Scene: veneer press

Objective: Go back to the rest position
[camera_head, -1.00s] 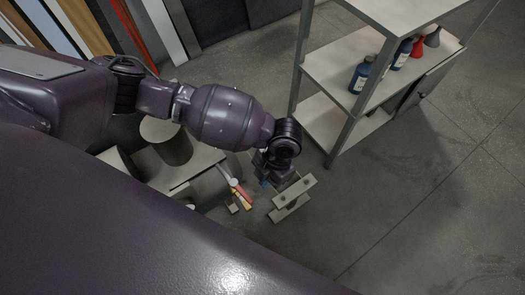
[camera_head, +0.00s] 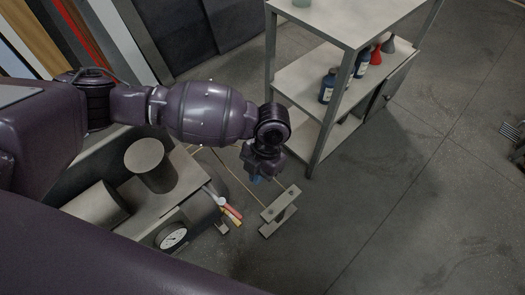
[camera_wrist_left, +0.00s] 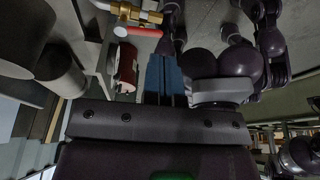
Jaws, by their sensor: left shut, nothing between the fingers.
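My left arm comes in from the left in the head view and reaches down over the floor. My left gripper (camera_head: 257,178) points downward at its end, its blue fingers small and partly hidden by the wrist. In the left wrist view the blue fingers (camera_wrist_left: 165,78) are together with nothing between them. My right gripper cannot be made out in either view.
A shelf rack (camera_head: 310,85) with blue bottles (camera_head: 328,86) stands just right of the gripper. Below the arm is a machine with cylinders (camera_head: 150,165), a gauge (camera_head: 172,236) and coloured handles (camera_head: 231,213). A beige bracket (camera_head: 280,212) is near the gripper.

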